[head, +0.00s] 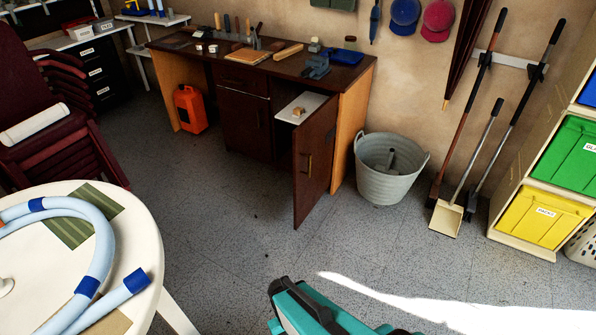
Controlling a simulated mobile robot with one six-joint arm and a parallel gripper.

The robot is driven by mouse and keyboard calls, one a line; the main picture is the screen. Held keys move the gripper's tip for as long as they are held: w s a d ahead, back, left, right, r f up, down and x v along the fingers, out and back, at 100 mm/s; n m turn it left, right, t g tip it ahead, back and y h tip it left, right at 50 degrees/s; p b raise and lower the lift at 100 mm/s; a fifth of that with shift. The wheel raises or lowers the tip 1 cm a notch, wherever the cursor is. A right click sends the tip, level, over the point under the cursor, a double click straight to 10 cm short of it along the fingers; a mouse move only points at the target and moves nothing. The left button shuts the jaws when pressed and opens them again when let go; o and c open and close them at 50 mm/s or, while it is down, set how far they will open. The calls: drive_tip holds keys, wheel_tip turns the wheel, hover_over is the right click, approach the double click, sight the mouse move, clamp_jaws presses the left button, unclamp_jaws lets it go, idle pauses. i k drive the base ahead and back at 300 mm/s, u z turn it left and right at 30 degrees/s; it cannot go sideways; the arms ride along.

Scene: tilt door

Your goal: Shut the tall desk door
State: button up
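The tall desk door (318,150) is a dark brown panel on the right part of the brown desk (230,68). It stands open, swung well out into the room. Its hinged edge is beside the light wood right side of the desk, and its free edge points toward me and slightly left. A slim brass-coloured handle (309,165) sits near the free edge. Behind the door, a pale shelf (293,118) with a small item shows in the open compartment; the rest inside is partly hidden. My gripper is not in view.
A grey bucket (370,178) stands right of the door, near the desk side. An orange canister (190,108) stands at the desk's left. A round white table (150,225) with a blue hose fills the lower left. The floor (235,215) before the door is clear.

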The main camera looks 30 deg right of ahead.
sight(314, 139)
drive_tip(key=i, duration=0.95)
